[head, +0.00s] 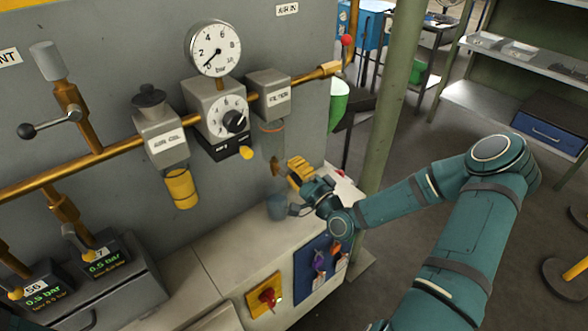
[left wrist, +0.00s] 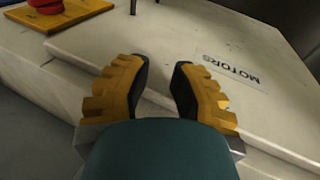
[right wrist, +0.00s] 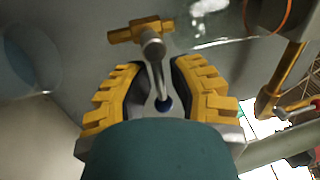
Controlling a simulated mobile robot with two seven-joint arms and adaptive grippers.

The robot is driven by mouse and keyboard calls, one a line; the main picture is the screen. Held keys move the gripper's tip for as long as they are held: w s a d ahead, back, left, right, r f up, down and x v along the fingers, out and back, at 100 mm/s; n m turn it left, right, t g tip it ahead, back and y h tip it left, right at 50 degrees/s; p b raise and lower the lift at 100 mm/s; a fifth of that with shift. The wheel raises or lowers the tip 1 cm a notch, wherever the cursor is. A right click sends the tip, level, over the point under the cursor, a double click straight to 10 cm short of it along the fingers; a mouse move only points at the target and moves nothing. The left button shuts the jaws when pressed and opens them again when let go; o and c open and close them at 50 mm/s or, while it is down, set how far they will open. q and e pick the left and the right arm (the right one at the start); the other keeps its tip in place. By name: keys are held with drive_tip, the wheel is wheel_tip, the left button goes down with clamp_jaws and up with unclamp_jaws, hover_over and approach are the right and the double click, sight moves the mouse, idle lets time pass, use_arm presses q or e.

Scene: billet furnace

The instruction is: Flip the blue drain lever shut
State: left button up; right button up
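The filter (head: 268,95) hangs on the brass pipe, with a clear bowl (head: 272,140) below it. Under the bowl is a brass drain fitting (head: 275,166), which shows in the right wrist view (right wrist: 138,32) as a brass crosspiece. A grey metal lever (right wrist: 158,75) with a blue end (right wrist: 163,104) runs from it toward my right gripper. My right gripper (head: 298,172) is beside the fitting, its fingers apart on either side of the lever; contact cannot be told. My left gripper (left wrist: 160,68) is open and empty over the cabinet top, near the MOTORS label.
A translucent cup (head: 279,205) stands below the drain fitting on the pale cabinet (head: 225,250). A red switch on a yellow plate (head: 266,295) and a blue panel (head: 318,265) are on the cabinet front. A green post (head: 398,90) stands behind my right arm.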

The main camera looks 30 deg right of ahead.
drive_tip(key=shift+o, duration=0.7)
drive_tip(key=v, duration=1.2)
